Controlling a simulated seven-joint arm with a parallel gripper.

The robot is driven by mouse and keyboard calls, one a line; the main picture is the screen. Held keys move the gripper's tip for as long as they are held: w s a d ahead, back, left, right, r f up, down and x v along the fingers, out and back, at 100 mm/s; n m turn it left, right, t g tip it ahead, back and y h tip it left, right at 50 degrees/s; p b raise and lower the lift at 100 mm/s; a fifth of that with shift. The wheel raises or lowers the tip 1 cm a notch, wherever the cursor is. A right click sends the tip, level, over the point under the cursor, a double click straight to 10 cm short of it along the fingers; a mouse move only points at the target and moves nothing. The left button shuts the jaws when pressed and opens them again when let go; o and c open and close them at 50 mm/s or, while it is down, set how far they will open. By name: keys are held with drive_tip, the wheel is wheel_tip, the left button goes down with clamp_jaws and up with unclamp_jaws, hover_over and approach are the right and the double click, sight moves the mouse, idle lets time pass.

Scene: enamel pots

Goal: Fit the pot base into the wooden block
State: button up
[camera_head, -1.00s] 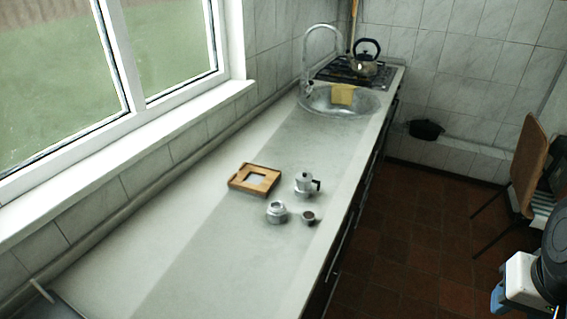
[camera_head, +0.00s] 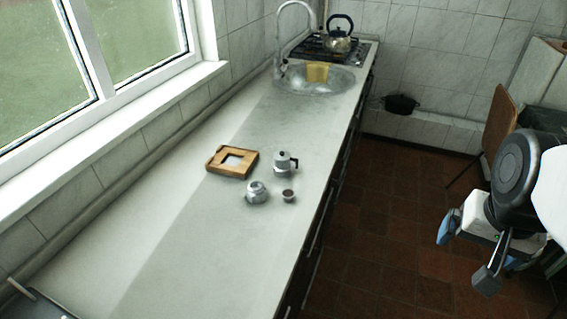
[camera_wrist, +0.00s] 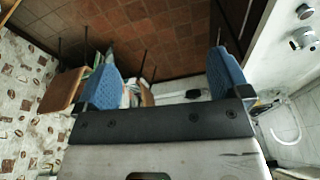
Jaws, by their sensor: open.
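The pot base (camera_head: 257,193) is a small silver metal piece standing upright on the counter. The wooden block (camera_head: 213,168) is a flat, light-brown square frame with a square opening, lying behind and to the left of the base, apart from it. My gripper (camera_head: 466,252) is at the right, out over the floor, far from both. In the wrist view my gripper (camera_wrist: 165,75) shows two blue fingers spread wide, with nothing between them. Small metal pieces (camera_wrist: 303,39) show at that view's upper right edge; I cannot tell which they are.
A silver pot top with a dark handle (camera_head: 283,165) stands right of the block. A small dark-topped cup (camera_head: 288,196) is just right of the base. The sink (camera_head: 340,84) and kettle (camera_head: 339,42) are farther back.

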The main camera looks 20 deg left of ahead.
drive_tip(key=w+a+m, duration=0.4)
drive_tip(key=w+a, duration=0.6)
drive_tip(key=w, duration=0.1)
drive_tip(key=m+g, duration=0.2)
drive_tip(key=m, duration=0.9)
hover_over(256, 191)
drive_tip(key=w, duration=0.2)
drive_tip(key=f, duration=1.6)
drive_tip(key=shift+a+f, duration=0.2)
drive_tip(key=shift+a, duration=0.2)
drive_tip(key=shift+s+a+f, duration=0.1)
drive_tip(key=shift+a+f, duration=0.05)
drive_tip(key=shift+a, duration=0.05)
drive_tip(key=shift+f, duration=1.25)
